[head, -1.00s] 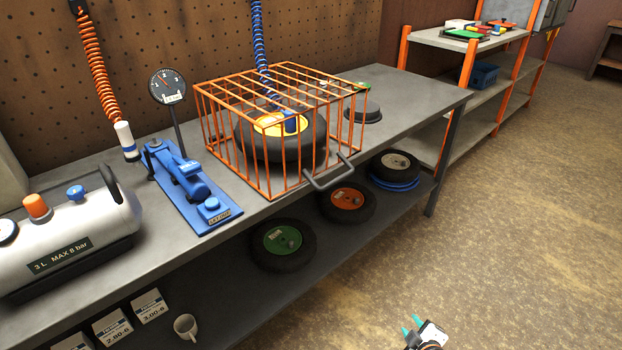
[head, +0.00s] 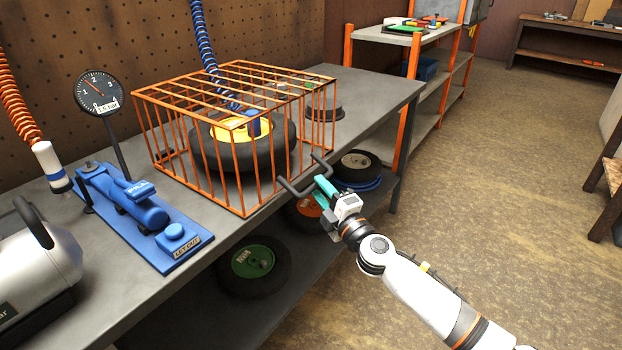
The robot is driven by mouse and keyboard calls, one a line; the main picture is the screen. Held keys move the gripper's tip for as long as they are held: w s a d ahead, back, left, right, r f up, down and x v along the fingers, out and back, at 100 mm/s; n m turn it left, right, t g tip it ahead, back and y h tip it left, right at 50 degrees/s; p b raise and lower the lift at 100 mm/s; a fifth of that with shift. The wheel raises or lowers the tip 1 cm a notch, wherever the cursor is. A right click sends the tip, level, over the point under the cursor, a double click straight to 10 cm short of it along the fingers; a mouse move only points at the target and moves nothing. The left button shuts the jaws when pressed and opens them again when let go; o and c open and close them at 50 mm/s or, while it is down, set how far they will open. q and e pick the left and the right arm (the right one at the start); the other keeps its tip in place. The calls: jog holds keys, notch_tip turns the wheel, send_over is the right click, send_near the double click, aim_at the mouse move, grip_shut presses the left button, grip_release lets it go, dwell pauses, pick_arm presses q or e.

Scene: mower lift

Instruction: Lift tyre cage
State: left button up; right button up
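The orange wire tyre cage (head: 216,128) stands on the grey workbench (head: 240,245) over a black tyre (head: 240,155) with a yellow hub. A blue coiled hose (head: 203,45) runs down into the cage to a blue fitting on the hub. The cage's dark handle (head: 293,188) sticks out from its near right side. My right gripper (head: 319,187) is at the handle's outer bar. Its two teal fingers look apart, with a small gap. Whether they touch the bar or reach around it is unclear. My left gripper is out of view.
A pressure gauge (head: 99,92), a blue pedal device (head: 140,215) and a silver air tank (head: 35,265) stand left of the cage. Several wheels, one with a green hub (head: 252,262), lie on the shelf below.

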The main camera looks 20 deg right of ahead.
jog(key=shift+x, duration=2.3)
grip_shut()
